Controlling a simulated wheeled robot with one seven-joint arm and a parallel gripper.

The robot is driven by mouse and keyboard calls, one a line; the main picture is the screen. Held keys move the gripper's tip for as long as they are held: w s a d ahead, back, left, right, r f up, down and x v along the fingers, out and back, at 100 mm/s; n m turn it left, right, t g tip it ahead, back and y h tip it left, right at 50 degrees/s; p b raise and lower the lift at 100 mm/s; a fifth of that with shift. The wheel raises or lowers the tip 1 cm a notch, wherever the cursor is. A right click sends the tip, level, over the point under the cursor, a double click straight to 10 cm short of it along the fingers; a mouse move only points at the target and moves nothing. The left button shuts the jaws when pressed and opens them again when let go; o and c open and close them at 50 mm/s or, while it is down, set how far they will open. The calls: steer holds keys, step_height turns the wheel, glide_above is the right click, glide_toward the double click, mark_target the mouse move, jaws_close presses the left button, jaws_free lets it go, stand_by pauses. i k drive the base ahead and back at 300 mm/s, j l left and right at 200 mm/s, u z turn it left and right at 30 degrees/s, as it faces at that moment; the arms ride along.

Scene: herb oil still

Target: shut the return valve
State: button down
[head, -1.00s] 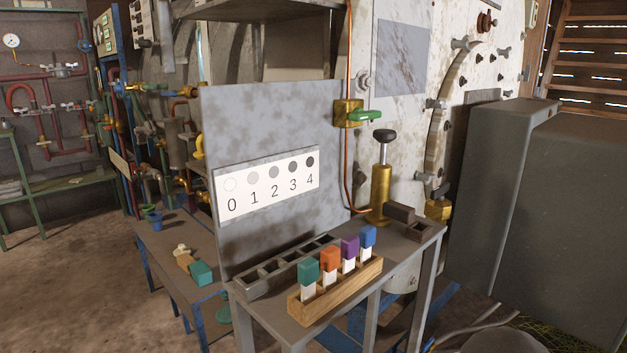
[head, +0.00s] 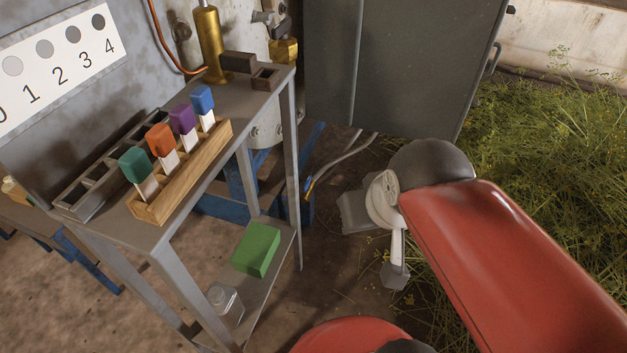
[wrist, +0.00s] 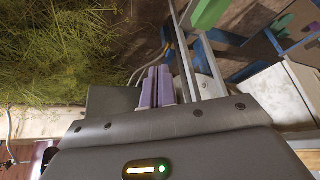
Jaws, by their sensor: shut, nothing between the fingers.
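No valve in view carries a label I can read, so I cannot tell which is the return valve. In the head view a brass valve body (head: 285,51) with a dark handle (head: 282,27) sits low on the still, behind the bench's far right corner. How its handle is turned is too small to tell. The brass valve with the green lever is out of the head view now. My gripper (wrist: 158,70) shows in the wrist view with both mauve fingers together and empty. It points toward the floor and bench legs, apart from any valve.
A grey cabinet (head: 395,75) stands behind; grass (head: 560,160) lies right.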

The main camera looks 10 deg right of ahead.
mark_target(307, 186)
steer(key=i+l+u, duration=0.1)
steer(key=i+l, duration=0.2)
steer(key=i+l+u, duration=0.1)
steer(key=i+l, duration=0.2)
steer(key=l, duration=0.2)
steer(key=i+l, duration=0.25)
steer(key=l, duration=0.2)
steer(key=i+u, duration=0.05)
